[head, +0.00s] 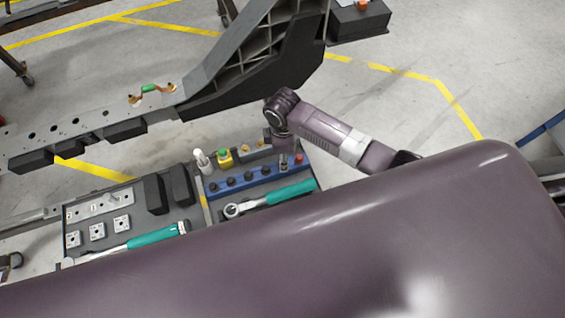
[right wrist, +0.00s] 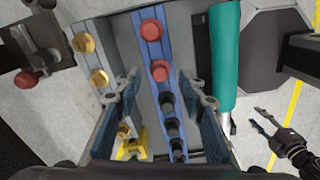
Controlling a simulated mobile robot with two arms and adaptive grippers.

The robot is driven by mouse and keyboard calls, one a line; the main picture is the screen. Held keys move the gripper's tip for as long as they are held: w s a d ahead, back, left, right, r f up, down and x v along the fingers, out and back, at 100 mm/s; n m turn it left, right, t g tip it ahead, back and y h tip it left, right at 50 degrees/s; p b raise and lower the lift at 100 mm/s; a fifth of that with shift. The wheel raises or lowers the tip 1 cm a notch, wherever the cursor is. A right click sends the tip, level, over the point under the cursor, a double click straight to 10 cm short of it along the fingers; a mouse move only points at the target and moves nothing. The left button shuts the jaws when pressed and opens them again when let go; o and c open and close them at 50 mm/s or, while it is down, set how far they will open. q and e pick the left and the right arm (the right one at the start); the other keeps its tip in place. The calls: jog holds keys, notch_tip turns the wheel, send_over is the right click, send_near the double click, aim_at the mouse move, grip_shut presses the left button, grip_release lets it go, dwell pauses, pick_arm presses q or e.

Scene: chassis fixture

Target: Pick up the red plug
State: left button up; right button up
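A red plug (right wrist: 160,71) stands in the blue rack (right wrist: 175,50), seen from above in the right wrist view. A second red plug (right wrist: 151,30) stands beyond it at the rack's end and also shows in the head view (head: 299,158). My right gripper (right wrist: 158,98) is open, its fingers on either side of the rack, with the nearer red plug just ahead between them. It hangs over the rack's right part in the head view (head: 283,160). I cannot tell whether it touches anything. My left gripper (right wrist: 256,117) shows small in the right wrist view, fingers apart and empty.
Several black plugs (right wrist: 174,129) share the rack. Gold plugs (right wrist: 83,44) stand left of it. A teal-handled wrench (right wrist: 224,60) lies right of it. The chassis beam (head: 150,105) runs behind the tray. My own purple body hides the lower head view.

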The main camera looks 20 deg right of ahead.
jog(key=shift+f, duration=1.2)
jog(key=c, duration=0.8)
jog(key=shift+c, duration=0.3)
jog(key=shift+r, duration=0.15)
notch_tip(320, 180, up, 20)
jog(key=shift+r+p, duration=2.15)
jog(key=shift+p, duration=1.1)
